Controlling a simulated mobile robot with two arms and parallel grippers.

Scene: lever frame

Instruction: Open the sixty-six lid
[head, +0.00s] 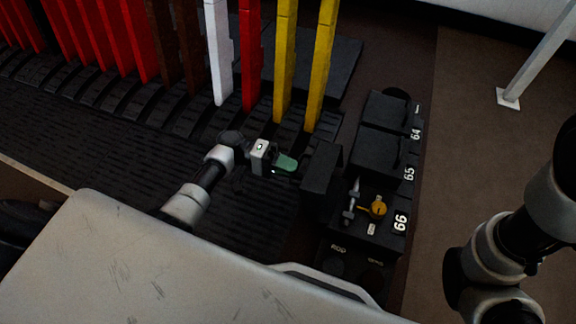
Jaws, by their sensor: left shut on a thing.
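The sixty-six lid (321,172) is a dark block standing raised at the left side of the box marked 66 (400,222). Its swing leaves the top of that box uncovered, showing a brass-coloured piece (378,207) and a small metal post (352,200). My left gripper (297,169) is at the left side of the lid, shut on it; a green part shows at the gripper. The fingertips are dark and hard to make out against the lid. My right arm shows at the right edge, but its gripper is out of view.
Boxes marked 65 (378,153) and 64 (388,110) sit behind with lids down. Yellow (320,65), red (250,55) and white levers (217,50) stand behind my left gripper. A pale worn surface (190,265) fills the foreground.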

